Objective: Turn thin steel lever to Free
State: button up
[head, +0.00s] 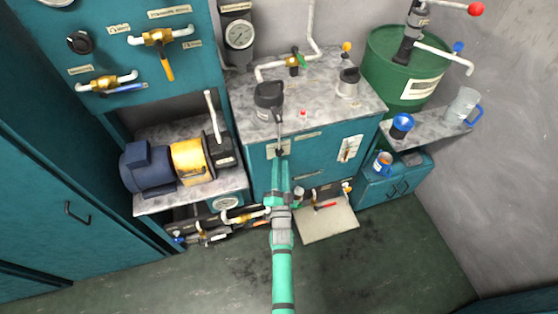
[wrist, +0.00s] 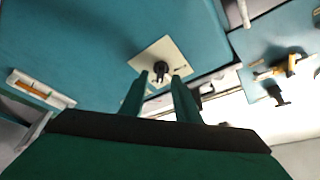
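My gripper (head: 279,158) reaches toward the front face of the teal tank unit (head: 318,170). In the wrist view its two fingers (wrist: 160,76) stand apart with a gap between them. A black knob-like part (wrist: 161,67) on a cream plate (wrist: 147,57) shows between the fingertips. I cannot tell whether the fingers touch it. The cream plate (head: 284,145) is partly hidden behind my gripper in the head view. A thin dark rod shows just above my gripper in the head view. I cannot clearly make out a thin steel lever or its Free mark.
A pale panel (head: 349,148) is right of my gripper on the tank front. The motor (head: 148,167) stands left, the green drum (head: 392,68) right. The near floor is clear.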

aim_at(280, 153)
jog(key=shift+x, duration=1.25)
jog(key=shift+a, duration=0.15)
grip_shut()
